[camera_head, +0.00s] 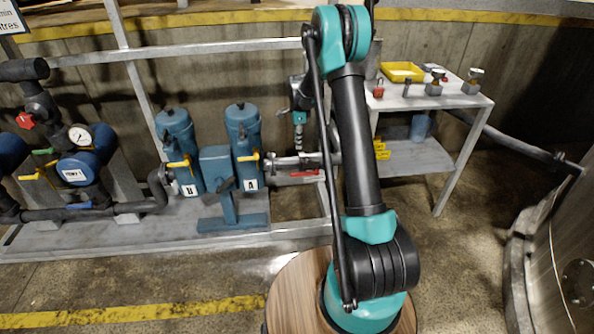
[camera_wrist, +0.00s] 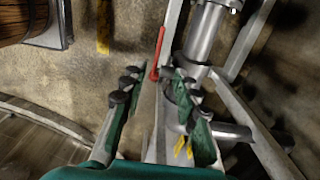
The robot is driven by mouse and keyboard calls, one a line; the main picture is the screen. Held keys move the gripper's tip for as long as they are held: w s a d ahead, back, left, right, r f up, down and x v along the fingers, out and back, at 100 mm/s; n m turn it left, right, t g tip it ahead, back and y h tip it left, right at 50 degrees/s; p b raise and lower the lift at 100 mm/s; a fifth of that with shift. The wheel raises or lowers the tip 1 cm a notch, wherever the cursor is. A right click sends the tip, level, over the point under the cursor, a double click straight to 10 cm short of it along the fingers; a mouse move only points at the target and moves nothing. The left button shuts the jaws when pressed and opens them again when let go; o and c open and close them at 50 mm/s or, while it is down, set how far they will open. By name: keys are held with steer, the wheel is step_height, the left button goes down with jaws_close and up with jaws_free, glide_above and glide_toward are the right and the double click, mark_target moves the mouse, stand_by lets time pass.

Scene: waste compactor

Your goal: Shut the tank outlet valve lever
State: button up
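A red lever (camera_head: 305,173) sits on the grey metal pipe right of the blue canister marked A. No label naming it as the tank outlet valve is readable. In the wrist view the red lever (camera_wrist: 158,52) is a thin bar, seen in the gap between and beyond my fingertips. My gripper (camera_wrist: 157,78) is open, its two green and dark fingers apart with nothing held. I cannot tell whether a finger touches the lever.
Blue canisters (camera_head: 243,135) with yellow levers (camera_head: 250,157) stand left of the pipe. A metal frame rail (camera_head: 180,53) runs behind. A side table (camera_head: 450,97) with a yellow tray (camera_head: 401,71) stands right. Open floor lies in front, with a yellow stripe (camera_head: 130,313).

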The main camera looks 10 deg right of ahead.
mark_target(305, 173)
step_height(305, 173, down, 17)
steer(key=shift+f, duration=0.15)
stand_by(0.5)
jaws_close()
stand_by(0.3)
